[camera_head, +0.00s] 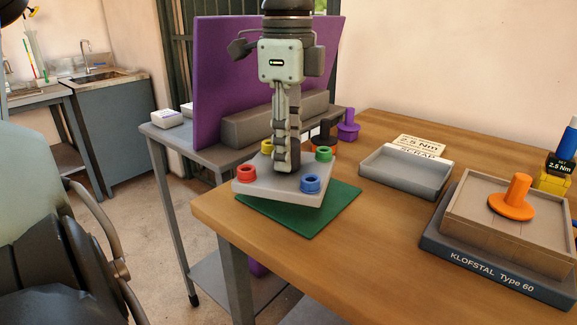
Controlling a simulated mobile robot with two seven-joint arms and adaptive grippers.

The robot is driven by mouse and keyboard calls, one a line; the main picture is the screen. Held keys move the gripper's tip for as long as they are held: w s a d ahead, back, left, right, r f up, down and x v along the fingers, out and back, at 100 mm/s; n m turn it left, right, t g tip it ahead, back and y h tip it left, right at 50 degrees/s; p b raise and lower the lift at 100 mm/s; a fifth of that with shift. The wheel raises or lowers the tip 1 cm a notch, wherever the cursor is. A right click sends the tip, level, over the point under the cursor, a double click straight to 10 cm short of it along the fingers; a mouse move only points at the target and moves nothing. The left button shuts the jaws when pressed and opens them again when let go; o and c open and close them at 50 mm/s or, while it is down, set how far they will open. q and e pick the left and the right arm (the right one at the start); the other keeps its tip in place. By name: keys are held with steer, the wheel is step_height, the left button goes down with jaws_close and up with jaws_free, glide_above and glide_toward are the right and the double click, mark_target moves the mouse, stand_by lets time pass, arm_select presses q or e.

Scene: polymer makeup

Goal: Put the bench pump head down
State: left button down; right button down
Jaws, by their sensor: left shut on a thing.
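The bench pump head, a pale grey block (262,186) with red, blue, green and yellow ring ports on top, is at the left front corner of the wooden table. My left gripper (285,160) points straight down over its middle and is shut on it; the fingers hide the grip point and part of the top. The block is over a dark green mat (330,204), which shows at its right and front. I cannot tell whether the block touches the mat or hangs just above it. My right gripper is not in view.
A grey scrap tray (404,190) stands right of the mat. A Klofstal Type 60 base (455,256) with an orange knob (514,194) is at the right. A purple panel (222,80) rises behind. Bare wood lies between mat and Klofstal base.

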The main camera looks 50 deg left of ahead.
arm_select(q)
step_height(320, 180, down, 4)
steer(key=shift+w+r, duration=0.1)
steer(key=shift+r, duration=0.15)
steer(key=shift+f, duration=0.25)
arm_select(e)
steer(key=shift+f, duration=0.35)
arm_select(q)
steer(key=shift+f, duration=0.1)
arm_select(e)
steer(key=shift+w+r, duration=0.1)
